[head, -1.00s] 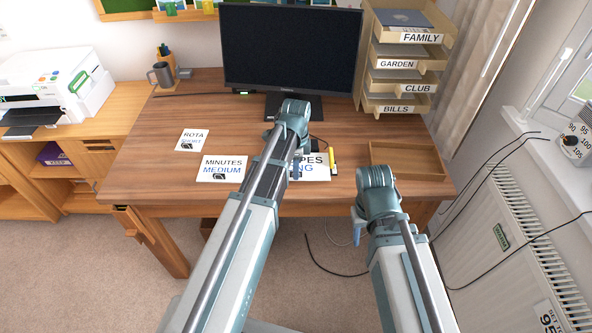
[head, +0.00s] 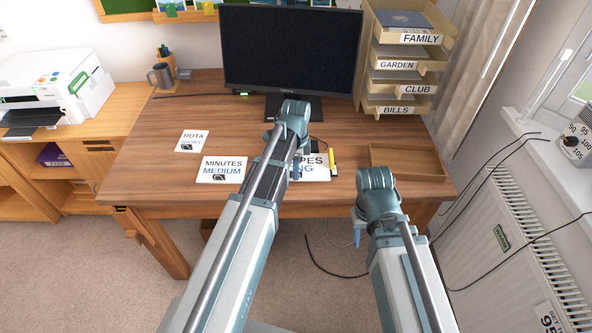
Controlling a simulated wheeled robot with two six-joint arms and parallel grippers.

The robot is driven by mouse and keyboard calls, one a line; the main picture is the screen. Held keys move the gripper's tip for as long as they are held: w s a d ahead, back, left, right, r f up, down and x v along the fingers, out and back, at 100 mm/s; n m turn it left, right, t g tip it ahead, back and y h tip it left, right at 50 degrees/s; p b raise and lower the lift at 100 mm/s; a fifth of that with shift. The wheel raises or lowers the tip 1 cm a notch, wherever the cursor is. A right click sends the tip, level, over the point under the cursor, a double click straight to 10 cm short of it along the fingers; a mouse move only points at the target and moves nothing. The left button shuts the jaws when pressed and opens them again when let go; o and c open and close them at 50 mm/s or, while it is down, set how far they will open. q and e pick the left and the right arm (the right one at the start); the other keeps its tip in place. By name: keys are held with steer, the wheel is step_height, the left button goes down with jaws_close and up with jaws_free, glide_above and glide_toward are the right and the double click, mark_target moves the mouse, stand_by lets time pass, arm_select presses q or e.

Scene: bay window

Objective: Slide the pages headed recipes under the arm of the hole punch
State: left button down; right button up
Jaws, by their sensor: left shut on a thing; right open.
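The recipes pages (head: 317,172) lie on the desk right of centre. Only "PES" and "NG" show, as my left arm covers the rest. My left gripper (head: 297,172), mostly hidden behind its own arm, is at the pages' left part and shut on them. A small yellow and dark thing (head: 333,158), which looks like the hole punch, stands at the pages' right edge. I cannot tell whether the pages reach under its arm. My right gripper (head: 360,230) is open and empty, in front of the desk's front edge, partly hidden by its wrist.
Pages headed minutes (head: 221,170) and rota (head: 191,141) lie to the left. An empty wooden tray (head: 407,175) lies at the right. The monitor (head: 290,50) and labelled letter trays (head: 398,85) stand behind.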

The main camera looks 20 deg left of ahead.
arm_select(q)
steer(key=shift+w+a, duration=0.1)
steer(key=shift+w, duration=0.3)
stand_by(0.5)
steer(key=c, duration=0.8)
jaws_free()
steer(key=shift+o, duration=0.2)
step_height(320, 180, up, 7)
steer(key=p, duration=0.7)
steer(key=s+d+n, duration=0.5)
steer(key=s+d, duration=0.1)
steer(key=s, duration=0.3)
steer(key=s+d+n+y, duration=0.1)
steer(key=s+d+n, duration=0.4)
steer(key=s, duration=0.5)
steer(key=shift+d+n, duration=0.4)
steer(key=shift+n, duration=0.2)
